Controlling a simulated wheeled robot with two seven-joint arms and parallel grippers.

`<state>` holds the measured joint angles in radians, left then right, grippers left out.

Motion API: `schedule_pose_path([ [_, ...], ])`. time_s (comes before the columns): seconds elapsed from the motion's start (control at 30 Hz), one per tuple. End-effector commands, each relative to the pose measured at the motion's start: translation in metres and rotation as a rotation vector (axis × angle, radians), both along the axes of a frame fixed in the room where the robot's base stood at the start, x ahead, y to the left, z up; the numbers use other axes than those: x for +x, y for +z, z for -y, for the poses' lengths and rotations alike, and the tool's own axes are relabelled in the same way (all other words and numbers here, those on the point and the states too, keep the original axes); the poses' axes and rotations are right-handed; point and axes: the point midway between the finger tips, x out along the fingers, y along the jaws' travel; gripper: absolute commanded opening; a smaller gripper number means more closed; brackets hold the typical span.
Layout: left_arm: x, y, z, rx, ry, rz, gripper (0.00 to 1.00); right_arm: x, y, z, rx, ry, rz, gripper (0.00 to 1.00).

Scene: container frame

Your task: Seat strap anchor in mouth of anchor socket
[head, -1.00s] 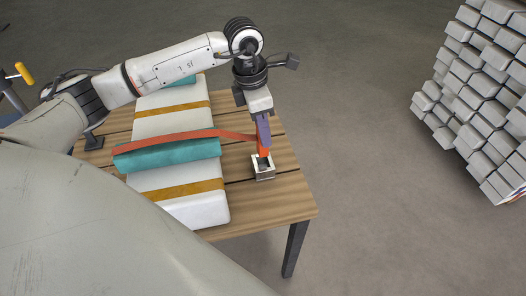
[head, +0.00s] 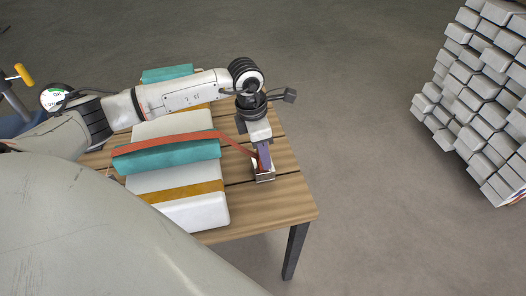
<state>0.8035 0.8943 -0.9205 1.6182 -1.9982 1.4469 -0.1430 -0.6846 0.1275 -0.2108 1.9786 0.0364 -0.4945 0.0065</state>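The orange-red strap (head: 180,139) runs over the teal pad and white block and slopes down to the strap anchor at its right end. My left gripper (head: 263,158), with purple fingers, points down and appears shut on the anchor. The anchor socket (head: 265,179) is a small grey square block on the wooden table, directly under the fingers. The fingertips are at the socket's mouth and the anchor is mostly hidden there, so I cannot tell how deep it sits. My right gripper is out of view.
The white block (head: 205,211) with yellow bands and teal pads (head: 170,155) lies left of the socket on the wooden table (head: 285,202). The table's right edge is close to the socket. A stack of grey blocks (head: 480,100) stands at the far right, across open floor.

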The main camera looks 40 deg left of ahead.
Motion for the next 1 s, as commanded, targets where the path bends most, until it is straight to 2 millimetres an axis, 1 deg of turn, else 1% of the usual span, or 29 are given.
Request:
schedule_pose_path([
  [0.03,0.0,0.0,0.0,0.001,0.0,-0.001,0.43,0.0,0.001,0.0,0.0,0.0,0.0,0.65],
  [0.07,0.0,0.0,0.0,0.001,0.0,-0.001,0.47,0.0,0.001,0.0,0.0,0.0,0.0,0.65],
  [0.33,0.0,0.001,0.0,0.001,0.0,-0.001,0.47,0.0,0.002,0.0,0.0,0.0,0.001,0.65],
  [0.43,0.0,0.007,0.0,0.001,0.0,-0.001,0.47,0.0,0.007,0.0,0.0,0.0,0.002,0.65],
  [0.47,0.0,0.008,-0.001,0.001,0.0,0.001,0.47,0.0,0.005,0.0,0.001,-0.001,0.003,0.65],
  [0.57,-0.001,0.023,-0.003,0.002,0.001,0.004,0.47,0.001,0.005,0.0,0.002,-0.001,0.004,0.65],
  [0.8,-0.007,0.076,-0.007,0.001,0.0,0.005,0.47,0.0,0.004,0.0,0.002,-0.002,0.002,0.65],
  [0.9,-0.009,0.094,-0.01,0.002,0.001,0.004,0.47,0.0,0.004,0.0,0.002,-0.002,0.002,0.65],
  [1.0,-0.011,0.109,-0.011,0.001,0.0,0.003,0.47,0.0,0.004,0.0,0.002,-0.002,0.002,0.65],
])
